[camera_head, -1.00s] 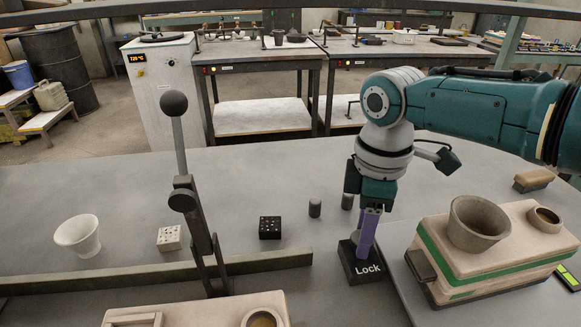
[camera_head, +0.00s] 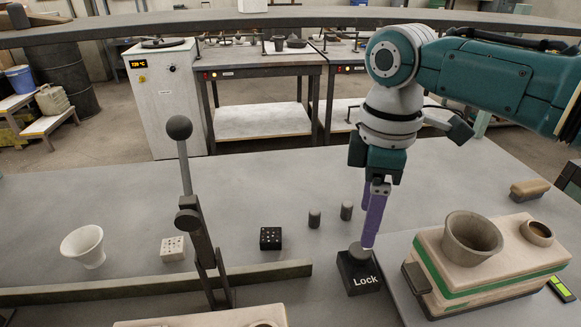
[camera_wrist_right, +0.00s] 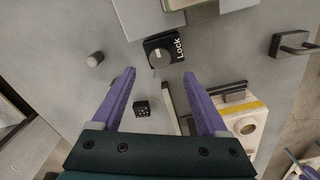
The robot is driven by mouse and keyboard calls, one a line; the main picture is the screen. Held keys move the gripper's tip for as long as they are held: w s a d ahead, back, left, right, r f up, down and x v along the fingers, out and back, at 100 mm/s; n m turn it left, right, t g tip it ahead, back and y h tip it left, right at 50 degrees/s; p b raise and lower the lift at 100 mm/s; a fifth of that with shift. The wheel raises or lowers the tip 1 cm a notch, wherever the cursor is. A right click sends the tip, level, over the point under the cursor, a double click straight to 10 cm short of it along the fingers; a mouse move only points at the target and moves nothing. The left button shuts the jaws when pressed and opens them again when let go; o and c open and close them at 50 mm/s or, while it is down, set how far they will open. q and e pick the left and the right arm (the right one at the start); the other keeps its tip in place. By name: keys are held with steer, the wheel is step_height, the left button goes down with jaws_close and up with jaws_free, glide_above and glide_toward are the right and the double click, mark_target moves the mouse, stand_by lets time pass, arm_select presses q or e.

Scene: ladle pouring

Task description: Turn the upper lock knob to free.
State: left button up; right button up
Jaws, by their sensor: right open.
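The lock is a small black box (camera_head: 361,274) marked "Lock" on the grey table, with a round grey knob (camera_head: 357,250) on top. In the right wrist view the knob (camera_wrist_right: 159,57) shows a pale mark, and the box (camera_wrist_right: 176,45) carries the word "Lock". My right gripper (camera_head: 370,240) points down just above the knob, its purple fingers partly overlapping in the head view. In the right wrist view my right gripper (camera_wrist_right: 160,75) is open and empty. The knob shows beyond the fingertips, clear of both. My left gripper is out of view.
A green-striped block with a cup (camera_head: 472,236) stands close right of the lock. A ball-topped lever (camera_head: 190,205) and a long rail (camera_head: 275,272) are to the left. A black dotted cube (camera_head: 271,238) and two small cylinders (camera_head: 314,218) stand behind the rail.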

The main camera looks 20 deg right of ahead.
step_height(320, 180, up, 3)
steer(key=shift+r, duration=0.1)
steer(key=shift+a, duration=0.1)
stand_by(0.4)
